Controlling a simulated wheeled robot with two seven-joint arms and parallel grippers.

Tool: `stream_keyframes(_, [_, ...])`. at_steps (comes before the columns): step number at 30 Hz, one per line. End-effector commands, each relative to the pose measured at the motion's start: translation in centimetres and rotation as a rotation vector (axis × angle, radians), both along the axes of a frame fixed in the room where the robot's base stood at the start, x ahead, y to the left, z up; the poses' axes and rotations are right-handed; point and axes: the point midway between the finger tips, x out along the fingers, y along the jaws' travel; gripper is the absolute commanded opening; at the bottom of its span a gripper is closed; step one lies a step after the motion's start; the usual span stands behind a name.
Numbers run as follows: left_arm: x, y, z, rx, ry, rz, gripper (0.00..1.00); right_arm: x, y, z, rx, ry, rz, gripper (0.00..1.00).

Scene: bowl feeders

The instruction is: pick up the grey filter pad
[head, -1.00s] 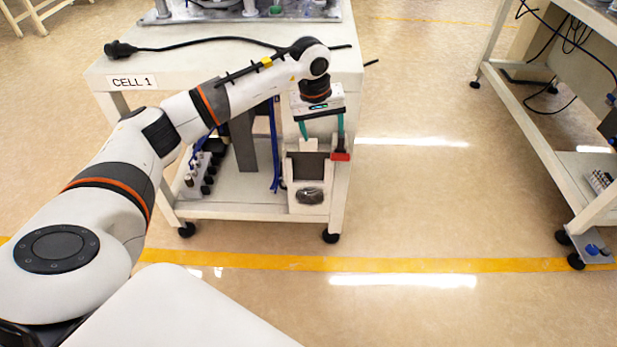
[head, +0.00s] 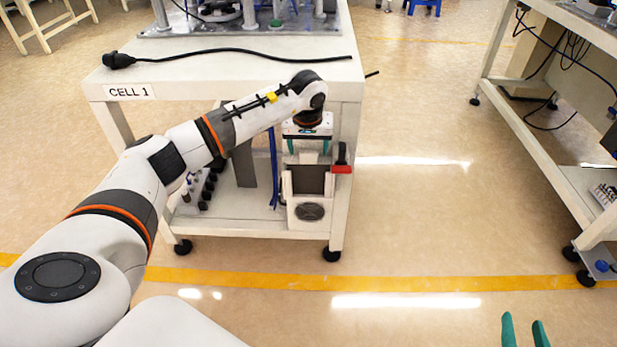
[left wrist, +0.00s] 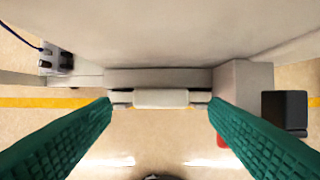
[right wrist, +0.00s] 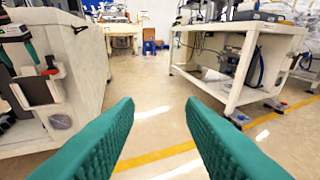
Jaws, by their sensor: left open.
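A dark grey panel, which looks like the grey filter pad (head: 309,180), stands in a white holder (head: 309,223) on the side of the CELL 1 bench. A pale tab (head: 309,158) shows above it. My left gripper (head: 308,149) is open, pointing down just above the holder. In the left wrist view a pale block (left wrist: 160,98) lies between the left fingertips, with a gap each side; I cannot tell whether it is part of the pad. My right gripper (right wrist: 160,105) is open and empty, away from the bench; its fingertips also show in the head view (head: 524,328).
A red-and-black item (head: 342,162) sits close to the right of the holder. A black cable (head: 220,51) lies across the bench top (head: 180,75). Another bench (head: 560,150) stands at the right. The floor between the benches is clear.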

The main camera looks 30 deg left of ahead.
Motion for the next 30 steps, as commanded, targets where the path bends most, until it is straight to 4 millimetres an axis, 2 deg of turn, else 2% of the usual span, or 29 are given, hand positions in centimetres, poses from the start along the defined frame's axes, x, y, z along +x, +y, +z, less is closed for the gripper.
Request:
stream_keyframes(1, [0.2, 0.0, -0.9, -0.002, 0.001, 0.002, 0.69, 0.3, 0.2, 0.5, 0.013, -0.05, 0.003, 0.36])
stream_keyframes(9, [0.8, 0.5, -3.3, -0.001, 0.001, 0.002, 0.69, 0.8, 0.9, 4.1, 0.068, -0.268, 0.018, 0.36])
stream_keyframes(19, [1.0, 0.5, -3.4, -0.001, -0.001, 0.001, 0.67, 0.8, 1.0, 4.7, 0.076, -0.298, 0.019, 0.36])
stream_keyframes(30, [1.0, 0.5, -3.4, -0.001, -0.001, 0.001, 0.09, 0.8, 1.0, 4.7, 0.076, -0.298, 0.019, 0.36])
